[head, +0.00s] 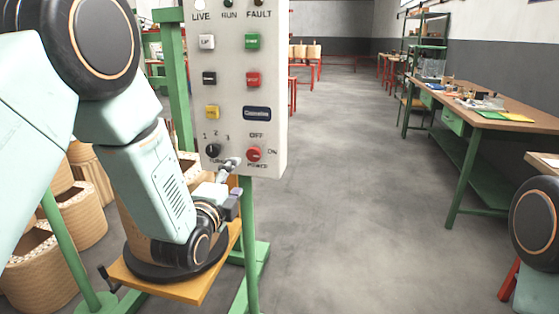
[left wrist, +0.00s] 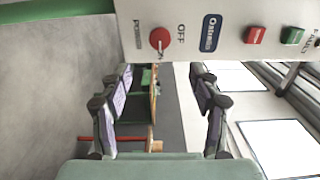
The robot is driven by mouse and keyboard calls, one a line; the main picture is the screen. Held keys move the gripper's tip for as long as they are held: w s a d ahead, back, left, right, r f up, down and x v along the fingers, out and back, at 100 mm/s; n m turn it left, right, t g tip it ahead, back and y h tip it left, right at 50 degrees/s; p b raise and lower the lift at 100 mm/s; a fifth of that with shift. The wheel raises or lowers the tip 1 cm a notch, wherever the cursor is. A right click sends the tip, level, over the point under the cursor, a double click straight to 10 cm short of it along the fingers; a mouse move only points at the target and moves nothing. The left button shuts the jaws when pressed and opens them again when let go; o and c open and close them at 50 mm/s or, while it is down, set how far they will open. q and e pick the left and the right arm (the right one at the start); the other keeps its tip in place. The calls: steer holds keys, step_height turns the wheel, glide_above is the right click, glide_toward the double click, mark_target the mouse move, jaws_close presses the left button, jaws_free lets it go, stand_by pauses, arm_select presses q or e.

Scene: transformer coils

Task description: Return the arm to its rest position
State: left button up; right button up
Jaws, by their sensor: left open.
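My left arm (head: 150,185) comes in from the left and bends down in front of the control panel (head: 228,100).
A wooden platform (head: 205,282) on a green frame lies under my left arm. Several tan coils (head: 35,265) stand at the left. A workbench (head: 480,115) with small items stands at the right. The middle floor (head: 340,200) is clear.

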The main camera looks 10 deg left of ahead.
arm_select(q)
steer(key=s+f+n+g, duration=0.5)
steer(key=s+f+n, duration=0.2)
steer(key=f, duration=0.4)
steer(key=s+f+n+g, duration=0.4)
steer(key=s+f+n, duration=0.35)
steer(key=f, duration=0.25)
steer(key=s+f+n+g, duration=0.2)
steer(key=s+f+g, duration=0.2)
steer(key=s, duration=1)
steer(key=s+f+n+g, duration=0.2)
steer(key=s+f+g, duration=0.3)
steer(key=s+f, duration=0.4)
steer(key=s, duration=0.6)
steer(key=shift+s+a+f+y, duration=0.15)
steer(key=shift+s+a+y, duration=0.05)
steer(key=shift+s+y, duration=0.1)
steer(key=shift+c, duration=0.2)
steer(key=shift+n, duration=0.25)
steer(key=c, duration=0.5)
steer(key=shift+s+a, duration=0.15)
